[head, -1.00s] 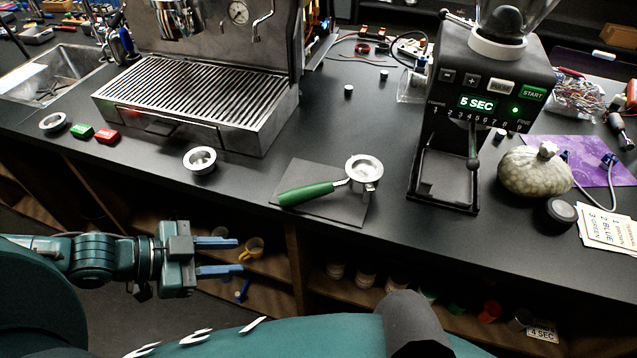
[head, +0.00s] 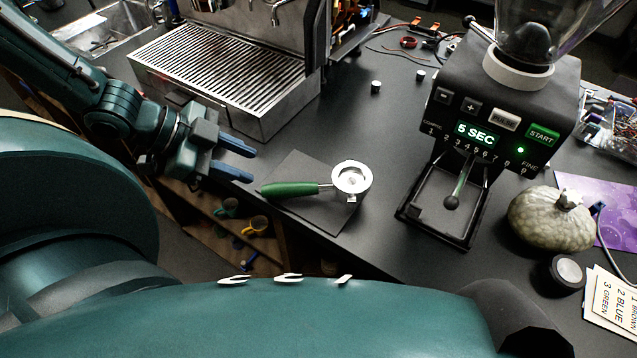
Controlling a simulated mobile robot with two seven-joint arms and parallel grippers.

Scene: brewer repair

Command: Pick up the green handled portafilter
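The green handled portafilter (head: 292,189) lies on a dark square mat (head: 322,218) on the black counter. Its handle points left and its round metal basket (head: 351,178) is at the right. My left gripper (head: 246,163) is to the left of the handle end, its two blue fingers apart and pointing right toward the mat. Nothing is between the fingers, and they look apart from the portafilter. My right gripper is not in view.
The espresso machine's drip tray (head: 215,65) is behind my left gripper. The grinder (head: 480,130) stands right of the mat. A pale green pumpkin (head: 550,219), a dark round puck (head: 566,274) and number cards (head: 612,300) are further right. Shelves (head: 215,232) lie below the counter edge.

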